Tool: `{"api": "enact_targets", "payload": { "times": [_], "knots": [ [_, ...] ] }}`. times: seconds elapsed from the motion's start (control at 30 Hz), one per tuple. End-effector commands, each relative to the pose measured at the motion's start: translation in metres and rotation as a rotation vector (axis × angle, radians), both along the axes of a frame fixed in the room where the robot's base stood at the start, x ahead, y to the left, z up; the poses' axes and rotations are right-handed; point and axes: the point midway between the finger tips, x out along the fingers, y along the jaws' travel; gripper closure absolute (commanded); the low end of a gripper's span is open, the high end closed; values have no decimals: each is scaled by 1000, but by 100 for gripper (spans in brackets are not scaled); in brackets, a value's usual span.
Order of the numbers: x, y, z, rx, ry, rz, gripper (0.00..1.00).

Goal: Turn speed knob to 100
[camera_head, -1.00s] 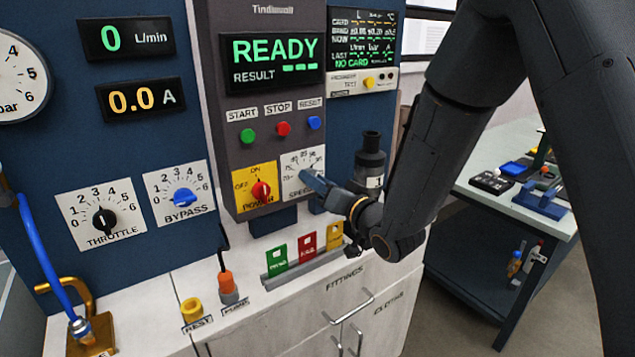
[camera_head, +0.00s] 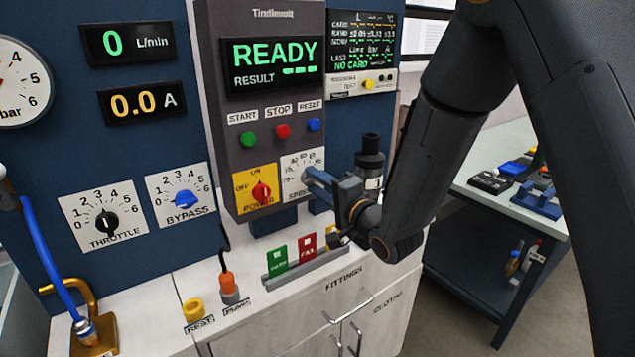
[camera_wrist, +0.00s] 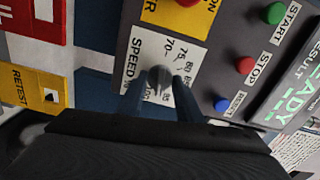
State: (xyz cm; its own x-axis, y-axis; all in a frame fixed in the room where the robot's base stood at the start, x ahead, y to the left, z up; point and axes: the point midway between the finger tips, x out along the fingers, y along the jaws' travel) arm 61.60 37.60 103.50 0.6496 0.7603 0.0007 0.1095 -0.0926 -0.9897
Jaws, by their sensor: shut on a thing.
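The speed knob sits on a white speed dial plate (camera_head: 291,163), low on the right of the grey control panel. My gripper (camera_head: 312,178) is at the dial in the head view and covers most of the knob. In the wrist view the round grey knob (camera_wrist: 160,76) shows between my gripper's two fingers (camera_wrist: 158,97), which are shut on it. Dial numbers such as 70 and 80 show around it. I cannot read where the knob points.
The red power knob (camera_head: 261,191) on its yellow plate is just left of the speed dial. Green start (camera_head: 249,139), red stop (camera_head: 283,130) and blue reset (camera_head: 313,125) buttons are above. Colored cards stand in a holder (camera_head: 306,266) below. The display (camera_head: 273,63) reads READY.

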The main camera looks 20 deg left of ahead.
Motion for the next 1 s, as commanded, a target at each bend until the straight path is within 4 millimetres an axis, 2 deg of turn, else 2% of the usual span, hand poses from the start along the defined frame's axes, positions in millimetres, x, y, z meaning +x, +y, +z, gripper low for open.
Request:
{"api": "enact_targets", "payload": {
  "times": [0.33, 0.87, 0.9, 1.0],
  "knots": [
    [-3, 1, -3, 83, 111, 7, 90],
    [-3, 1, -3, 99, 128, 6, 90],
    [-3, 1, -3, 99, 128, 6, 65],
    [-2, 1, -3, 100, 125, 4, 49]
  ]
}}
